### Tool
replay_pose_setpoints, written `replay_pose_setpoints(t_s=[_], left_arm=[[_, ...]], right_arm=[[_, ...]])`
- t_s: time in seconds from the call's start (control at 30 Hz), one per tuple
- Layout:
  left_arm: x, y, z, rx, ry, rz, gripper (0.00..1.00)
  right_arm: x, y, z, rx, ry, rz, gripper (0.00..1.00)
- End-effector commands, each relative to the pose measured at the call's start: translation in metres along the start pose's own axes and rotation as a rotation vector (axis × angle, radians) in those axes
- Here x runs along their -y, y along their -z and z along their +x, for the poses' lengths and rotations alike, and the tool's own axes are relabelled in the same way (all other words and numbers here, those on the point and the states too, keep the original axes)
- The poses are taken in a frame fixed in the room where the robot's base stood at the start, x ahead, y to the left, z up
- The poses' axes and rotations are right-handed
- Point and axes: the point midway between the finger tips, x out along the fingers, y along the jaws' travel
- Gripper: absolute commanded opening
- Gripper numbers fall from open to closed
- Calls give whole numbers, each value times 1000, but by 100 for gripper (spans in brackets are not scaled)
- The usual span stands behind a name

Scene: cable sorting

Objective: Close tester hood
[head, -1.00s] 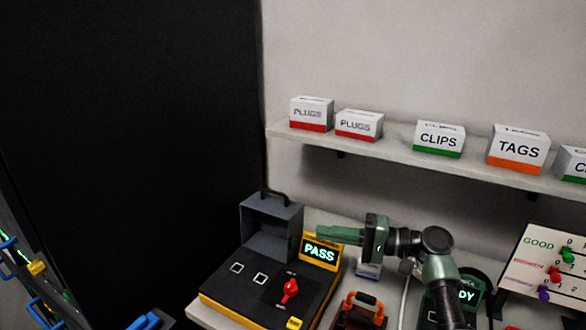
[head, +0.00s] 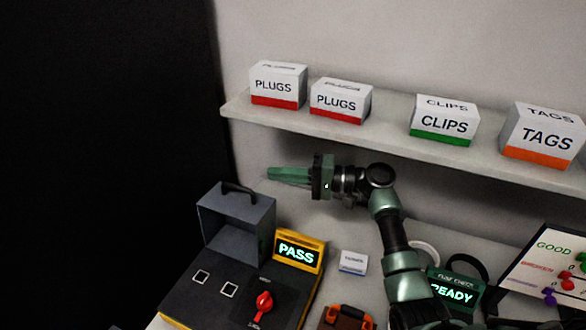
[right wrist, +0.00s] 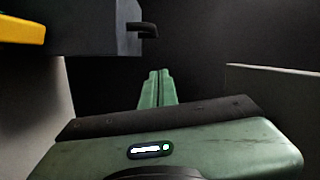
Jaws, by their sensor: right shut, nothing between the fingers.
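The tester (head: 225,297) stands on the table at lower left, with a lit PASS display (head: 297,251) and a red switch (head: 263,303). Its grey hood (head: 243,232) is raised at the back of the tester, open side toward the front, with a dark handle (head: 238,188) on top. My right gripper (head: 268,174) is shut and empty, pointing left, above and to the right of the hood handle and apart from it. In the right wrist view the shut green fingers (right wrist: 158,86) point away, with the hood (right wrist: 97,28) and handle (right wrist: 143,30) at upper left. My left gripper is not in view.
A shelf (head: 390,137) with PLUGS (head: 278,86), CLIPS (head: 444,121) and TAGS (head: 543,138) boxes runs above the arm. A small white box (head: 353,262), an orange-handled tool (head: 346,314) and a READY display (head: 453,293) are to the right of the tester.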

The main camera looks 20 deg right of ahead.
Motion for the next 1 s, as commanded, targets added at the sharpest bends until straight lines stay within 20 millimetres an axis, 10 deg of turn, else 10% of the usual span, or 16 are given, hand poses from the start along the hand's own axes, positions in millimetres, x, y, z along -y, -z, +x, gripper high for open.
replay_pose_setpoints(t_s=[0.2, 0.5, 1.0], left_arm=[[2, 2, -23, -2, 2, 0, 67], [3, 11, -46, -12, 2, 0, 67], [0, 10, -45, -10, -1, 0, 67]], right_arm=[[5, 0, 47, 2, 2, 2, 0], [2, -36, 52, -1, -1, 0, 0], [0, -39, 53, -1, -2, -7, 0]])
